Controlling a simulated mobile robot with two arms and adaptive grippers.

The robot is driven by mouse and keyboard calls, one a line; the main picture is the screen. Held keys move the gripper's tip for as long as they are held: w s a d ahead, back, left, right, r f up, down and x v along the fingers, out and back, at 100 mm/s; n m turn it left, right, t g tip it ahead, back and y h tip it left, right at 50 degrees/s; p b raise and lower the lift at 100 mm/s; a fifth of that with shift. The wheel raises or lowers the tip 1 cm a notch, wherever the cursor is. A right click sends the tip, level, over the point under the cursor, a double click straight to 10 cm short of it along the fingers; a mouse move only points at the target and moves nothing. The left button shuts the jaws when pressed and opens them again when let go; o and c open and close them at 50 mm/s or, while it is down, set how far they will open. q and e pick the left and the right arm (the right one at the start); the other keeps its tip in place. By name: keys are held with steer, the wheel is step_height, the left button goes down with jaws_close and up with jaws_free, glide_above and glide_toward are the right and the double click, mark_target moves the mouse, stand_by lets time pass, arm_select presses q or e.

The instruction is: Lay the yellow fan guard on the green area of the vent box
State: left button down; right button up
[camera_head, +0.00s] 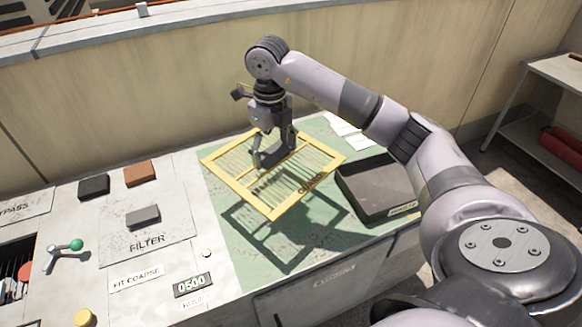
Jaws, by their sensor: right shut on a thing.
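The yellow fan guard (223,178) is a square frame with thin slats, and it is tilted a little. My right gripper (273,157) is shut on it near its middle. The guard hangs above the green area (246,262) of the vent box (341,272), and its shadow falls on the green below, apart from it. The gripper's fingertips partly hide the hold. My left gripper is not in view.
A dark open tray (372,192) stands right of the guard. Left are black (93,187), brown (139,173) and grey (142,216) blocks, a green-knobbed lever (76,244) and a 0500 display (192,285). A wall (180,85) runs behind. White papers (347,130) lie at the back.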

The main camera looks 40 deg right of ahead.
step_height(320, 180, down, 11)
steer(key=shift+f+p, duration=0.2)
steer(key=shift+p, duration=0.2)
step_height(320, 180, down, 4)
steer(key=shift+f, duration=0.3)
steer(key=shift+f, duration=0.1)
steer(key=o, duration=1.5)
